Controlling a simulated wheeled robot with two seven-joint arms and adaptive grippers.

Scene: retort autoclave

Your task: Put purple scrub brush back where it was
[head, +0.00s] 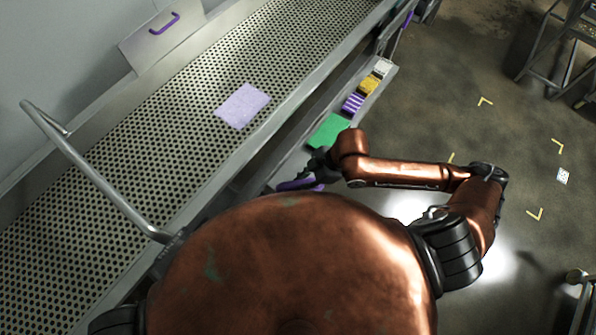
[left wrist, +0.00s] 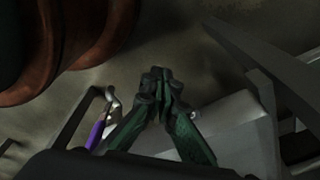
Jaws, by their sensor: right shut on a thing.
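The purple scrub brush (head: 300,184) shows only in part in the head view, low beside the narrow side shelf; my body and gripper hide the rest. My right gripper (head: 318,166) is shut on it, with the arm reaching in from the right. My left gripper (left wrist: 160,78) shows in the left wrist view, its dark green fingers together at the tips with nothing seen between them. The left gripper is not seen in the head view. A purple bar with a metal end (left wrist: 99,128) also shows left of those fingers; I cannot tell what it is.
A green pad (head: 329,131), a purple striped block (head: 353,103), a yellow block (head: 369,85) and a white block (head: 383,67) line the side shelf. A lilac sheet (head: 243,106) lies on the perforated deck (head: 200,118). A metal rail (head: 95,172) crosses the deck's left.

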